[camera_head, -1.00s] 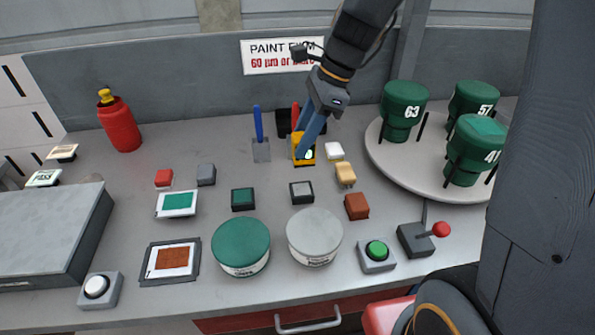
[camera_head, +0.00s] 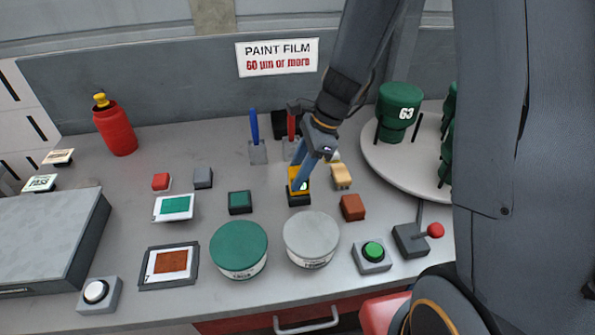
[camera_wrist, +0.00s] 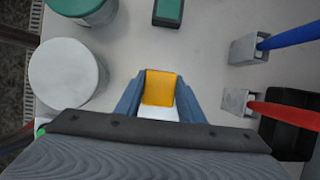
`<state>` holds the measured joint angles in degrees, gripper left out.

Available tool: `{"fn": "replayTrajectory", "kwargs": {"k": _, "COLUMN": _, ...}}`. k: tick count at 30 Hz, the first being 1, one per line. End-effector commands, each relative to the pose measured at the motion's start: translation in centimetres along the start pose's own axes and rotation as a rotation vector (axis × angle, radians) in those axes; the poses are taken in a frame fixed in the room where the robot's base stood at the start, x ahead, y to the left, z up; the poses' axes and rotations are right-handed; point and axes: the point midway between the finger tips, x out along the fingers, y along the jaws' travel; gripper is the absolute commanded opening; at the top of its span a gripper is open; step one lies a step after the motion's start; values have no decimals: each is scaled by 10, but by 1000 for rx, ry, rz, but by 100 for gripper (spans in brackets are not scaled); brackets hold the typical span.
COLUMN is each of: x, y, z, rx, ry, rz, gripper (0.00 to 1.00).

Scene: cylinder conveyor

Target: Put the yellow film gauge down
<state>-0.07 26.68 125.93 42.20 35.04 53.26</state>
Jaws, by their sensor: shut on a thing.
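The yellow film gauge (camera_head: 294,173) is between the blue fingers of my gripper (camera_head: 300,185), which is shut on it. The gauge shows yellow in the wrist view (camera_wrist: 159,88), between the two fingertips (camera_wrist: 159,98). In the head view it is over the dark block (camera_head: 298,201), whose top is mostly hidden by the gauge and fingers. I cannot tell whether the gauge touches that block.
A grey-lidded can (camera_head: 311,236) and a green-lidded can (camera_head: 238,246) stand in front. A green-topped block (camera_head: 240,202) is to the left. Blue-handled (camera_head: 255,127) and red-handled (camera_head: 292,125) tools stand behind. A brown block (camera_head: 352,207) is to the right.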

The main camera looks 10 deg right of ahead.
Motion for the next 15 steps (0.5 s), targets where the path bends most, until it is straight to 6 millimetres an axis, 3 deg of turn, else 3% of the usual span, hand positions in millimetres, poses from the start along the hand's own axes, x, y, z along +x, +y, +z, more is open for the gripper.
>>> {"fn": "replayTrajectory", "kwargs": {"k": 8, "x": 3, "y": 0, "z": -1, "rx": 0, "ry": 0, "rz": 0, "gripper": 17}}
{"fn": "replayTrajectory", "kwargs": {"k": 9, "x": 2, "y": 0, "z": -1, "rx": 0, "ry": 0, "rz": 0, "gripper": 42}}
{"fn": "replayTrajectory", "kwargs": {"k": 11, "x": 2, "y": 0, "z": -1, "rx": 0, "ry": 0, "rz": 0, "gripper": 52}}
{"fn": "replayTrajectory", "kwargs": {"k": 15, "x": 2, "y": 0, "z": -1, "rx": 0, "ry": 0, "rz": 0, "gripper": 54}}
